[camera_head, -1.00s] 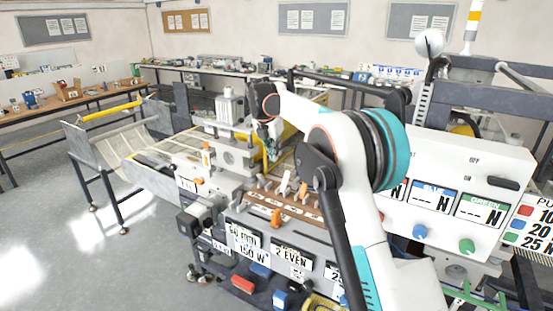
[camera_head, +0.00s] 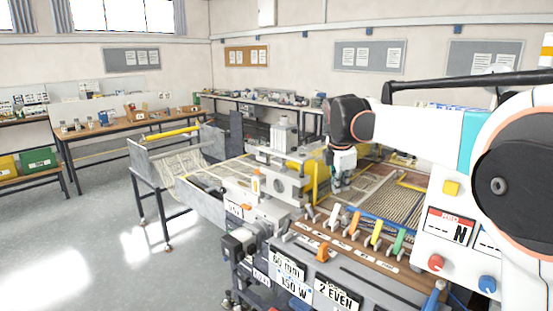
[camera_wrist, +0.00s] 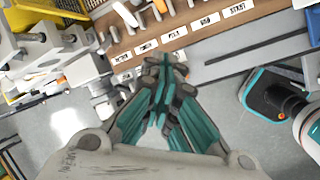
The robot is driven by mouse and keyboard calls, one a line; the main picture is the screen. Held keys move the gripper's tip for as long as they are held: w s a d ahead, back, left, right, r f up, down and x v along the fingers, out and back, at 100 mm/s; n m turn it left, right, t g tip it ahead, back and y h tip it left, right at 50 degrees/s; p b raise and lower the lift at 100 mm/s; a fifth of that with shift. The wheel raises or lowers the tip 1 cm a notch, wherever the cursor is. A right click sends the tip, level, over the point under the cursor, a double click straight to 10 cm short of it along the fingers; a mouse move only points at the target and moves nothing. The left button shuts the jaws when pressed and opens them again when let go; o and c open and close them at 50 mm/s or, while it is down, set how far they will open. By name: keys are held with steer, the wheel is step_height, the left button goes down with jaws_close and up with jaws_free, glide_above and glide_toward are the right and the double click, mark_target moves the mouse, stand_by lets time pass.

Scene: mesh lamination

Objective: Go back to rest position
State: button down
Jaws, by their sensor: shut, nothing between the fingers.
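My gripper shows in the wrist view (camera_wrist: 163,75) with its teal-padded fingers together and nothing between them. It is over the front edge of the machine's brown lever panel (camera_wrist: 190,35), apart from the levers as far as I can see. In the head view my arm reaches in from the right, and its wrist hangs over the lamination machine (camera_head: 285,180) near the mesh bed (camera_head: 410,200). The fingertips are hard to make out in the head view.
Coloured levers (camera_head: 376,232) stand along the machine's front panel. A white control box (camera_head: 450,225) with red and blue knobs is at the right. A roll stand (camera_head: 170,170) is left of the machine. The grey floor (camera_head: 80,220) at the left is clear.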

steer(key=s+d+f+m+t+y+b, duration=0.1)
steer(key=s+f+m+t+b, duration=0.2)
steer(key=s+m, duration=1.25)
steer(key=s+f+m+b, duration=0.2)
steer(key=s+f, duration=0.5)
steer(key=s, duration=0.4)
steer(key=s+f+m+b, duration=0.2)
steer(key=s+f, duration=0.5)
steer(key=s, duration=0.5)
steer(key=shift+f+y+b, duration=0.3)
steer(key=shift+f+y, duration=0.05)
steer(key=shift+y, duration=0.05)
steer(key=shift+s+m, duration=0.1)
steer(key=shift+m, duration=0.15)
